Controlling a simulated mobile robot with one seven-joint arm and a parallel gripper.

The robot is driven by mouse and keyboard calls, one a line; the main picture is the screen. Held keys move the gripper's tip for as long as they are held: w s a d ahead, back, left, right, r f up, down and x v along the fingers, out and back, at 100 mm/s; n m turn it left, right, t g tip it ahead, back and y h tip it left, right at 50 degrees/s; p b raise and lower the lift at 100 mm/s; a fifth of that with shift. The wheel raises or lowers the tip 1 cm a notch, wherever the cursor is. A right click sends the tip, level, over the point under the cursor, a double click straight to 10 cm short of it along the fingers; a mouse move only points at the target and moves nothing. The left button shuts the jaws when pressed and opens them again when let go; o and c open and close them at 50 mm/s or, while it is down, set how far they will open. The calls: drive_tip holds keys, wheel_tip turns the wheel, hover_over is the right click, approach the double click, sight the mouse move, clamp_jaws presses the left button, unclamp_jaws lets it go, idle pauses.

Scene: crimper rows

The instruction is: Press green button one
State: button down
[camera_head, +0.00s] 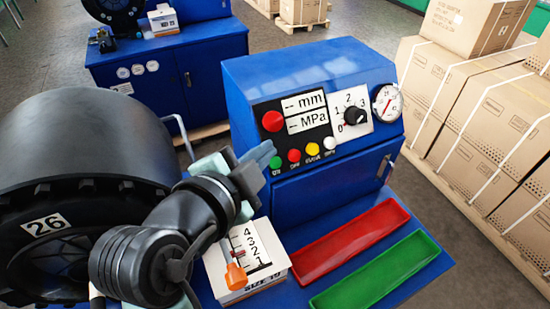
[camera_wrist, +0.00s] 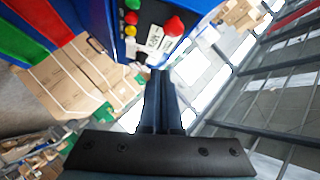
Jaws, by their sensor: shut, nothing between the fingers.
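The green button (camera_head: 275,162) is the leftmost of a row of small buttons on the front of a blue control box (camera_head: 290,80). It also shows at the top edge in the wrist view (camera_wrist: 132,4). Beside it are a red button (camera_head: 294,156), a yellow button (camera_head: 313,150) and a white button (camera_head: 330,143). My gripper (camera_head: 268,152) is shut and empty. In the head view its tips appear just above and left of the green button; whether they touch the panel cannot be told.
A larger red knob (camera_head: 272,121), a dial (camera_head: 354,116) and a gauge (camera_head: 387,103) share the panel. A red tray (camera_head: 350,242), a green tray (camera_head: 378,272) and a white numbered box (camera_head: 250,262) lie below. A black drum marked 26 (camera_head: 85,140) stands left; cartons (camera_head: 470,100) stand right.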

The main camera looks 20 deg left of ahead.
drive_tip(key=s+f, duration=0.1)
drive_tip(key=s+f+m+g, duration=0.1)
drive_tip(key=f, duration=0.1)
drive_tip(key=s+f+m, duration=0.1)
drive_tip(key=shift+a+f+g+h, duration=0.3)
drive_tip(key=shift+a+h, duration=0.05)
drive_tip(key=shift+h, duration=0.05)
drive_tip(key=shift+w, duration=0.1)
drive_tip(key=p, duration=0.3)
approach(281, 161)
drive_tip(key=w+d, duration=0.3)
drive_tip(key=shift+w+a+f+p, duration=0.35)
drive_tip(key=shift+w+a+f, duration=0.3)
drive_tip(key=shift+a+f, duration=0.15)
drive_tip(key=shift+w+a+f, duration=0.3)
drive_tip(key=shift+f, duration=0.15)
